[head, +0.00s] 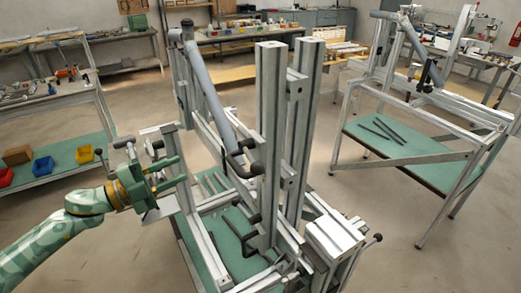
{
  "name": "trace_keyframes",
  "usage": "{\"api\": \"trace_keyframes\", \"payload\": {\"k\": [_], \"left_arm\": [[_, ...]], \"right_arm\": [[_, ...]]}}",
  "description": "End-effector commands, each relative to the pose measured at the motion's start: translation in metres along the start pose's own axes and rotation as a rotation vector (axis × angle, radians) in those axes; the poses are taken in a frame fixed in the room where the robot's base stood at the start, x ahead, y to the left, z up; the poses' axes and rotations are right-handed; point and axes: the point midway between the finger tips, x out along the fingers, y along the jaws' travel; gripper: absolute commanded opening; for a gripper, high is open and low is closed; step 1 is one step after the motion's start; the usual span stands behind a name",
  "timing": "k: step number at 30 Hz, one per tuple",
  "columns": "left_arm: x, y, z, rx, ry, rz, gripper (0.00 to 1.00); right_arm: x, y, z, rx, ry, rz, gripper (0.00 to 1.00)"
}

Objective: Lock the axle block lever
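The frame jig (270,130) stands in the middle of the head view, built of grey metal profiles. My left gripper (181,168) comes in from the left and is at the jig's left side. Its two green fingers are apart, with no object seen between them. A small dark-tipped lever (124,142) sticks out left of a metal block, just above the gripper. Another lever with a black knob (377,238) is on the block at the jig's lower right. I cannot tell which is the axle block lever. My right gripper is not in view.
A long grey tube (208,95) with a black clamp handle (246,160) slants down the jig. A second jig stand (400,150) with a green shelf is at right. A shelf with coloured bins (43,166) is at left. Open floor lies between them.

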Motion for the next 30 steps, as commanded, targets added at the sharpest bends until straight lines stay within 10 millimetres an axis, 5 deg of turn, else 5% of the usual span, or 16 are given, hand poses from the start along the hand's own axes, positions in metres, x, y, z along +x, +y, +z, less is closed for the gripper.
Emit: {"api": "trace_keyframes", "payload": {"k": [1,3,7,14,30], "left_arm": [[0.004,-0.031,-0.037,0.097,0.114,0.044,0.32],[0.003,-0.052,-0.080,0.198,0.243,0.109,0.32],[-0.003,-0.064,-0.124,0.295,0.371,0.190,0.32],[0.019,-0.060,-0.142,0.309,0.397,0.202,0.32],[0.129,-0.029,-0.182,0.307,0.392,0.201,0.32]], "right_arm": [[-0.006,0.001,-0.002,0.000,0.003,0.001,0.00],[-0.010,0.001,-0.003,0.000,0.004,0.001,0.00],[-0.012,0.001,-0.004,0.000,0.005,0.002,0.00],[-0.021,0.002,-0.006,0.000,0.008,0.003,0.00],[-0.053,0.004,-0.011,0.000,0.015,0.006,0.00]]}}
